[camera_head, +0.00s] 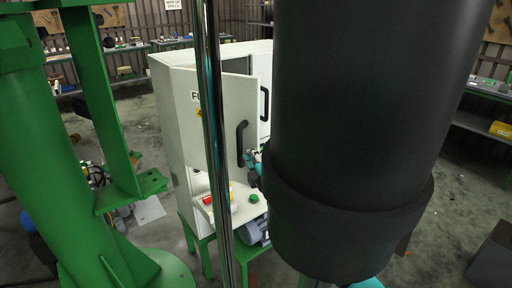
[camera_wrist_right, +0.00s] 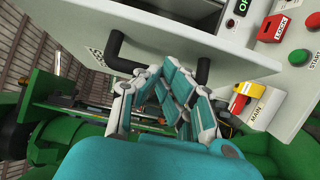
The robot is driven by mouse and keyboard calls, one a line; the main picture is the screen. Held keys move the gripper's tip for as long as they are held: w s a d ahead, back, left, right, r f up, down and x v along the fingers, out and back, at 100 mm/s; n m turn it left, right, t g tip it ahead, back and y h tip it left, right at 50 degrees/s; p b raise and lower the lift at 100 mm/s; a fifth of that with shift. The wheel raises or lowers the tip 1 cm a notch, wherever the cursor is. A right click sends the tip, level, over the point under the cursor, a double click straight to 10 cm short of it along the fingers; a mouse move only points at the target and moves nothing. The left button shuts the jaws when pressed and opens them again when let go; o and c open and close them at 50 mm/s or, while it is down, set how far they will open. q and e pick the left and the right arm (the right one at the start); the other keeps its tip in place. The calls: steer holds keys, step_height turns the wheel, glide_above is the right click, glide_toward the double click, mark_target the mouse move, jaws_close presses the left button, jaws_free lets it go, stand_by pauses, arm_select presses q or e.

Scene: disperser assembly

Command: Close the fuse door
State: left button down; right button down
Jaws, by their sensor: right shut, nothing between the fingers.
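The fuse door (camera_head: 225,118) is a pale panel with a black handle (camera_head: 242,142) on the white cabinet (camera_head: 178,115). It appears to stand at an angle to the cabinet front, its lettering partly hidden by a metal pole. My right gripper (camera_head: 255,160) is at the right of this handle, mostly hidden behind my black arm. In the wrist view the right gripper (camera_wrist_right: 163,85) is shut and empty. Its fingers overlap the middle of a black handle (camera_wrist_right: 116,52), whose two ends show on either side. Contact cannot be told. My left gripper is not in view.
A control panel with a red lock tag (camera_wrist_right: 275,28), a green start button (camera_wrist_right: 299,57) and a yellow-red main switch (camera_wrist_right: 246,92) is beside the handle. A chrome pole (camera_head: 213,130) and green frame (camera_head: 75,150) stand at the left. A grey motor (camera_head: 253,231) sits below.

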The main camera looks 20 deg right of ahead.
mark_target(253, 143)
steer(key=w, duration=0.1)
steer(key=w+d, duration=0.1)
steer(key=w, duration=0.1)
steer(key=shift+w+d+p, duration=0.2)
steer(key=shift+d+p, duration=0.15)
steer(key=shift+p, duration=0.05)
steer(key=shift+w+d, duration=0.4)
steer(key=shift+d, duration=0.1)
